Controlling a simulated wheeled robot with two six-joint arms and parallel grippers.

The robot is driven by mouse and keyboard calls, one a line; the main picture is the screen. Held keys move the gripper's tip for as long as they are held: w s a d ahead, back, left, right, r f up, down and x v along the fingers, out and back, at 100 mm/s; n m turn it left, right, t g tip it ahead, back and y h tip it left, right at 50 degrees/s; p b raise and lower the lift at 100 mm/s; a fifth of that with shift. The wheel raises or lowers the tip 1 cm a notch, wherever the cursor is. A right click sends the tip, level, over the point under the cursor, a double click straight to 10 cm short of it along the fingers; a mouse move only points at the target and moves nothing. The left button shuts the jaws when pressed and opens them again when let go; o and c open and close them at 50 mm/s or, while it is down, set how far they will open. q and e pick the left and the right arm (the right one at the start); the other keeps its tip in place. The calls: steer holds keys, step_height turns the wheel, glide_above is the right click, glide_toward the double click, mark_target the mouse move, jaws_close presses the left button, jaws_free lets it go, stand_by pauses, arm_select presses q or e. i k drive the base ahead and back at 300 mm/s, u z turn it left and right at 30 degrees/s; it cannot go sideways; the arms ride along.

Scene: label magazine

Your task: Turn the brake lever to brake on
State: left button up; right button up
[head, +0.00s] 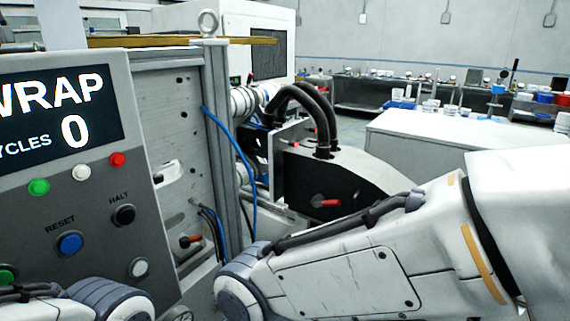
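Two red-handled levers show in the head view. One red lever (325,202) sits on the dark side face of the machine unit in the middle. The other red lever (190,240) sits lower left, on the grey machine frame beside the control panel. I see no brake label and cannot tell which is the brake lever, nor its setting. My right arm comes in from the right across the lower front, below and in front of the middle lever. My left arm shows at the bottom left corner. Neither gripper's fingers are in view.
The control panel (75,180) stands close on the left, with its display reading WRAP and CYCLES 0 and several buttons. A blue cable (240,160) and black hoses (315,115) run along the machine. A white-topped table (460,140) stands behind on the right.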

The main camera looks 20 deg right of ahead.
mark_target(326, 203)
steer(key=z, duration=0.65)
steer(key=k, duration=0.3)
steer(key=z, duration=0.2)
steer(key=i, duration=0.25)
steer(key=z, duration=1)
steer(key=i, duration=1.1)
steer(key=u, duration=1.55)
